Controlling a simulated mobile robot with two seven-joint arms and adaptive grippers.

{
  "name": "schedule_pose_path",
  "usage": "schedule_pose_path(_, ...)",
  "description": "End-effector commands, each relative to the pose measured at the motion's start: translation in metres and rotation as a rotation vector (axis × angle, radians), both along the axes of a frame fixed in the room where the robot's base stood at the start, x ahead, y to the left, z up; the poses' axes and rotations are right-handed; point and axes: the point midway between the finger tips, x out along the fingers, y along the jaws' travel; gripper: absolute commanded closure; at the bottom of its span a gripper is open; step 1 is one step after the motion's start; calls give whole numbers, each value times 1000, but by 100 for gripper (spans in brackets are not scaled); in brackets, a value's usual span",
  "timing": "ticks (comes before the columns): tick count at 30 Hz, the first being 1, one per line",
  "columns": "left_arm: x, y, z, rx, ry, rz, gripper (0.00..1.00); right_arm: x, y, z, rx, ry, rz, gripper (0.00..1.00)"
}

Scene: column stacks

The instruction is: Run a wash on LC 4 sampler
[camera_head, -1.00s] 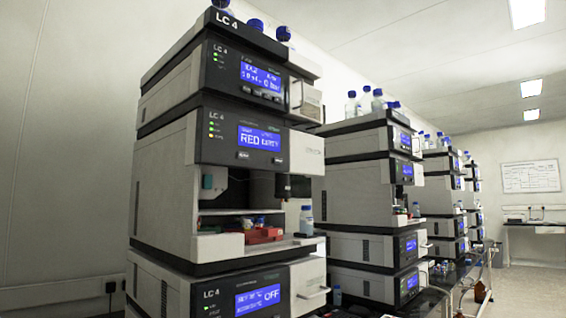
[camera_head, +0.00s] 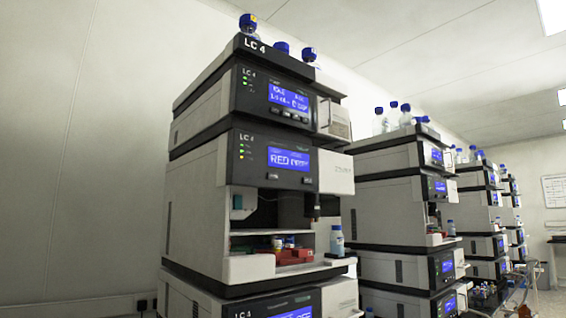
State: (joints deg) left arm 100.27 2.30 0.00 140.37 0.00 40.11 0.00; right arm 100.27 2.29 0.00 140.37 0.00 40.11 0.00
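The LC 4 stack stands in the middle of the head view, its modules marked "LC 4". The upper module (camera_head: 272,97) has a blue display and green lights. A clear bottle with a blue cap (camera_head: 336,240) stands at the bay's right. Neither of my grippers is in view.
Further similar stacks (camera_head: 390,200) recede to the right along a bench. Blue-capped bottles (camera_head: 381,121) stand on top of them. A bare wall (camera_head: 60,150) is at the left, and a whiteboard (camera_head: 554,191) hangs at the far right.

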Motion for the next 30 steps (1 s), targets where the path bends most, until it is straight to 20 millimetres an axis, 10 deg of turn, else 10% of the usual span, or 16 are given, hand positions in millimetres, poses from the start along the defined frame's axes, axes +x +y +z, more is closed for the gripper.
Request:
schedule_pose_path(10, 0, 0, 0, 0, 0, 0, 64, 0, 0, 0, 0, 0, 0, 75)
schedule_pose_path(15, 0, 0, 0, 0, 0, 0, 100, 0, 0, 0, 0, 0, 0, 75)
schedule_pose_path(30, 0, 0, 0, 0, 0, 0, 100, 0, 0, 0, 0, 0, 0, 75)
